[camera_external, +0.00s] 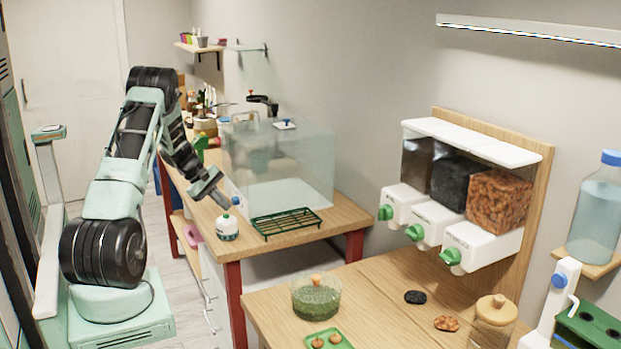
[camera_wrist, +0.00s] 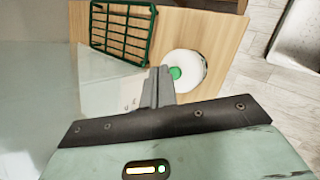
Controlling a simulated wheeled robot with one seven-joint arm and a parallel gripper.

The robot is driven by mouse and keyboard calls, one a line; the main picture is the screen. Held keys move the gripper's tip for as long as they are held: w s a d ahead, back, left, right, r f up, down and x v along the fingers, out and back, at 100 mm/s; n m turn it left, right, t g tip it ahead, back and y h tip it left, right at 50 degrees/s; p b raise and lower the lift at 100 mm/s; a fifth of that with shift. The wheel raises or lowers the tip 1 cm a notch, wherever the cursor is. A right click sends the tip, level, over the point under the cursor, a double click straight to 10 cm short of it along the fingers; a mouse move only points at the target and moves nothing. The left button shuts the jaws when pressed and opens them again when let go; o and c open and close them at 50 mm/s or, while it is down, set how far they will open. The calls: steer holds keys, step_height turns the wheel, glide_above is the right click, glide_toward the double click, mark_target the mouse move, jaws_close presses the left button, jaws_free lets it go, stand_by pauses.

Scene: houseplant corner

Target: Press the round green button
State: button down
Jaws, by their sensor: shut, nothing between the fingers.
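The round green button (camera_wrist: 176,73) sits on top of a white round housing (camera_wrist: 190,70) on the wooden table. In the external view the white housing (camera_external: 227,229) stands near the table's front left corner. My gripper (camera_external: 225,204) is shut and empty, pointing down just above the housing. In the wrist view the closed fingers (camera_wrist: 161,72) reach beside the button and cover part of its left edge. A small gap seems to show in the external view, but I cannot tell for certain whether they touch.
A green wire rack (camera_external: 287,222) lies right of the housing. A clear glass tank (camera_external: 290,165) stands close behind my gripper. The table (camera_external: 341,212) ends just left of the housing. Dispensers with green knobs (camera_external: 450,257) hang on the right.

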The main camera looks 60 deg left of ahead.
step_height(320, 180, up, 6)
steer(key=p, duration=0.3)
stand_by(0.6)
steer(key=shift+d, duration=0.1)
steer(key=s+d+r+m+g+y, duration=0.1)
steer(key=s+d+r+m+g, duration=0.1)
steer(key=s+d+m, duration=0.3)
steer(key=s+d+r+m+g+y, duration=0.1)
steer(key=s+d+r+m, duration=0.3)
steer(key=d, duration=1)
steer(key=s+d+r+m+g+y, duration=0.1)
steer(key=s+d+r+m+g, duration=0.2)
steer(key=s+d+m, duration=0.2)
steer(key=s+d, duration=0.3)
steer(key=d, duration=0.2)
steer(key=shift+m+g+y, duration=0.3)
steer(key=shift+g, duration=0.1)
steer(key=shift+r, duration=0.1)
stand_by(1.1)
